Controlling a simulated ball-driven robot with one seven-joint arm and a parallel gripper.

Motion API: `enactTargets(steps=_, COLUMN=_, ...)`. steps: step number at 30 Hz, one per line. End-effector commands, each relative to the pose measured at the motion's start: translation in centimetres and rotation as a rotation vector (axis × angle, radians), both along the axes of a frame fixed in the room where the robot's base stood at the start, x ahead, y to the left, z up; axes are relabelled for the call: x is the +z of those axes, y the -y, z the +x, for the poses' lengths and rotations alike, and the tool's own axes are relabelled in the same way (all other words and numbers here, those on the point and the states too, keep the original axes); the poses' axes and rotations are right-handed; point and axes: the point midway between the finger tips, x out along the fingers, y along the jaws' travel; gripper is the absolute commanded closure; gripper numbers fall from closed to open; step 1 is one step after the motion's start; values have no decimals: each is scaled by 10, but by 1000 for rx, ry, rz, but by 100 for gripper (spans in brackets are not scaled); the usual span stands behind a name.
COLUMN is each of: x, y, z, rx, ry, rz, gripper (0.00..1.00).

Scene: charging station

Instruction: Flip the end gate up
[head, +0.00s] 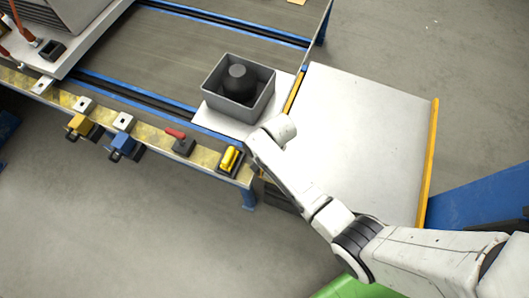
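The end gate (365,140) is a pale grey flat panel at the right end of the conveyor bench. It appears to lie folded out, roughly level, with a yellow strip (428,150) along its outer edge and another along its inner edge by the bench. My white arm comes in from the bottom right, crosses the gate's near corner and bends at the bench's near right corner. My gripper's fingers cannot be made out, so I cannot see whether they touch the gate.
A grey bin (237,90) with a dark round-topped object stands on the bench beside the gate's inner edge. Along the yellow front rail (55,97) are blue and yellow clamps, a red-handled switch (182,144) and a yellow part (229,159). A blue beam (480,200) lies right of the gate.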

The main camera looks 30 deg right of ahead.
Motion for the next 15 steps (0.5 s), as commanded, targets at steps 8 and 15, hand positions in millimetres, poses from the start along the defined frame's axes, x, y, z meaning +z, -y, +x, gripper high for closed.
enactTargets(steps=8, x=-1, y=0, z=0, rx=1, ry=0, rz=0, gripper=58)
enactTargets(steps=15, x=0, y=0, z=0, rx=0, ry=0, rz=0, gripper=81)
